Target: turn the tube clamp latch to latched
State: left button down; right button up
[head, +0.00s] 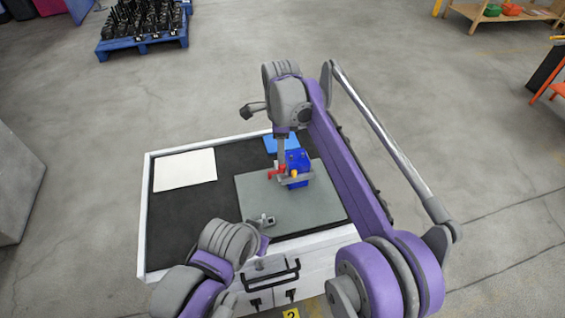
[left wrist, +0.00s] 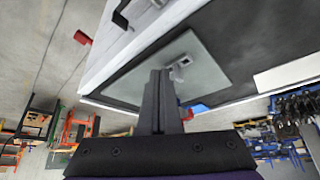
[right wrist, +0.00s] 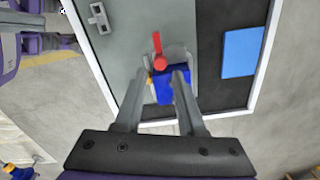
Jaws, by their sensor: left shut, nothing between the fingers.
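A blue device (head: 298,158) with a red latch handle (head: 276,173) and a yellow knob stands on the grey plate (head: 250,190). In the right wrist view the red handle (right wrist: 158,50) rises beyond the blue body (right wrist: 165,88). My right gripper (head: 281,165) points down at the device. Its fingers (right wrist: 160,78) are apart, one on each side of the blue body and handle; contact cannot be told. My left gripper (left wrist: 160,75) is shut and empty near the plate's front edge. The latch's exact angle is partly hidden.
A small grey metal bracket (head: 268,220) lies on the plate near the front, and also shows in the left wrist view (left wrist: 180,65). A white sheet (head: 185,170) lies at left on the black bench top. A blue pad (head: 282,143) lies behind the device.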

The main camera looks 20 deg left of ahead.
aim_at(277, 171)
notch_tip(277, 171, down, 5)
jog(key=shift+f, duration=0.1)
dwell(0.3)
grip_shut()
